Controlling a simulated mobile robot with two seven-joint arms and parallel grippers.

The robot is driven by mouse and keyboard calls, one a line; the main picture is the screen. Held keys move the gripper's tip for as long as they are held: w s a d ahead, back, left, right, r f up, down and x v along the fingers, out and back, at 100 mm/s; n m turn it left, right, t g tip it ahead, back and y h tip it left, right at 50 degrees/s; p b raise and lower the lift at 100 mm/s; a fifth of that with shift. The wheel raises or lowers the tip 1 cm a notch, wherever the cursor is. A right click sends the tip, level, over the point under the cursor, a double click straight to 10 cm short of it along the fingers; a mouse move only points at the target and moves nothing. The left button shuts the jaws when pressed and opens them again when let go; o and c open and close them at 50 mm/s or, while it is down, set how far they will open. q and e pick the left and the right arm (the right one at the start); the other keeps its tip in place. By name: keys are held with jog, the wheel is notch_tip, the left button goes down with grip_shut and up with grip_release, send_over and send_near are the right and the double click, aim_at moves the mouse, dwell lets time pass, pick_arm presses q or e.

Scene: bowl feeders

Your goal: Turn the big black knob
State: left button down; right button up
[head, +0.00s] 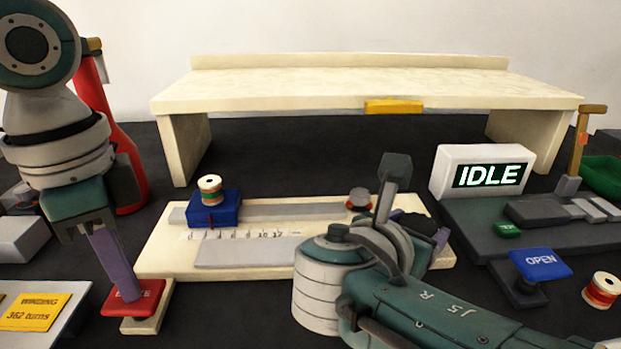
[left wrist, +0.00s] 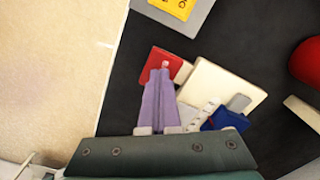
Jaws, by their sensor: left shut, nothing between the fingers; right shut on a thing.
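I cannot make out the big black knob for certain in either view. My left gripper (head: 125,290) is shut and empty, its purple fingers pointing down at a red button pad (head: 147,301) with partly hidden lettering. In the left wrist view the finger tips lie in front of this pad (left wrist: 173,62); I cannot tell if they touch it. My right gripper (head: 412,220) is at the right end of the cream board (head: 160,256), mostly hidden behind my own right arm. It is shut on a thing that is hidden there.
The cream board carries a scale and a blue block (head: 213,211) with a thread spool (head: 209,187). An IDLE display (head: 488,174) and a blue OPEN button (head: 541,263) are at right. A yellow WINDING sign (head: 35,311) is at left. A raised shelf (head: 300,88) spans the back.

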dwell(0.5)
jog(key=o, duration=1.4)
jog(key=shift+c, duration=0.2)
jog(key=shift+s+a, duration=0.1)
jog(key=v, duration=1.1)
jog(key=shift+s+a+r, duration=0.1)
jog(key=shift+s+a, duration=0.15)
jog(key=shift+a, duration=0.05)
jog(key=shift+d, duration=0.1)
